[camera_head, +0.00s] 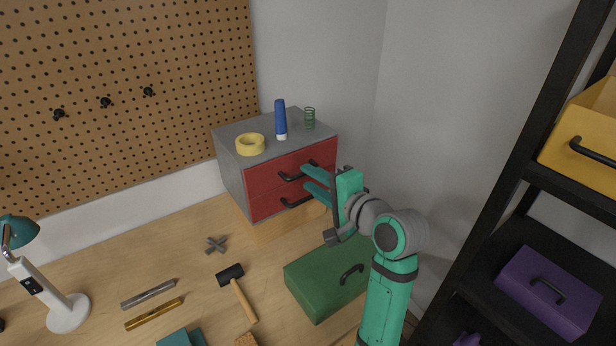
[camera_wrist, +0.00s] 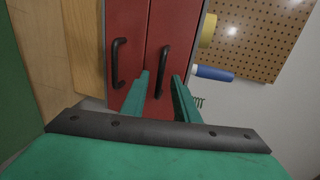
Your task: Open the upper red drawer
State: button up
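The grey cabinet (camera_head: 232,168) has two red drawers, both of which look closed. The upper red drawer (camera_head: 268,171) has a black bar handle (camera_head: 291,178), which also shows in the wrist view (camera_wrist: 161,66). The lower red drawer (camera_head: 263,207) has a similar handle (camera_head: 297,202). My gripper (camera_head: 304,177) is open in front of the drawers. In the wrist view its green fingertips (camera_wrist: 161,76) lie on either side of the upper handle, with gaps showing. Whether they reach as deep as the bar is hard to tell.
Yellow tape (camera_head: 250,145), a blue tube (camera_head: 280,119) and a green spring (camera_head: 310,118) stand on the cabinet. A green box (camera_head: 313,283) sits below my arm. A mallet (camera_head: 237,291) lies on the table. A black shelf (camera_head: 490,212) stands at right.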

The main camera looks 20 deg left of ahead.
jog(key=shift+x, duration=1.1)
grip_shut()
